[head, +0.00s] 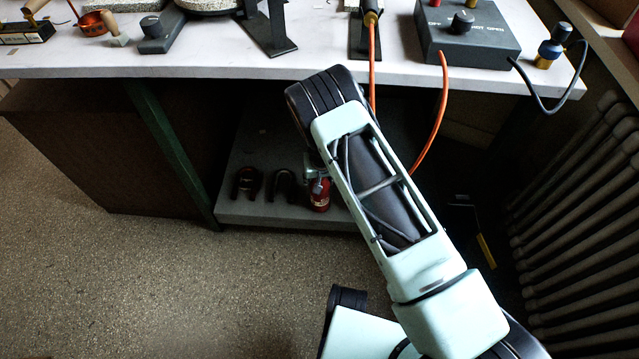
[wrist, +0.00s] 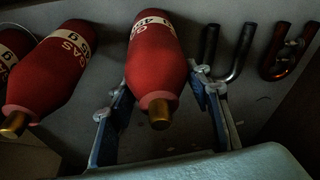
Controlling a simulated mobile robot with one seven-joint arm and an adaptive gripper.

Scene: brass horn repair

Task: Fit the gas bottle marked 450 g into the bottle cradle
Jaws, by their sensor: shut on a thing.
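A red gas bottle (wrist: 155,60) with a brass neck lies between the fingers of my gripper (wrist: 160,88) in the wrist view. The gripper is shut on it. In the head view this red bottle (head: 320,197) shows beside my arm, over the low shelf (head: 290,214); my arm hides most of the gripper there. Two more red gas bottles lie to the left in the wrist view, one nearer (wrist: 48,75) and one at the edge (wrist: 12,45). I cannot make out a bottle cradle.
Two dark U-shaped pieces (head: 285,185) are on the shelf, and also show in the wrist view (wrist: 225,55). The white bench top (head: 200,66) overhangs the shelf. Orange hoses (head: 440,115) hang from the bench near my arm. A ribbed radiator (head: 580,190) stands right.

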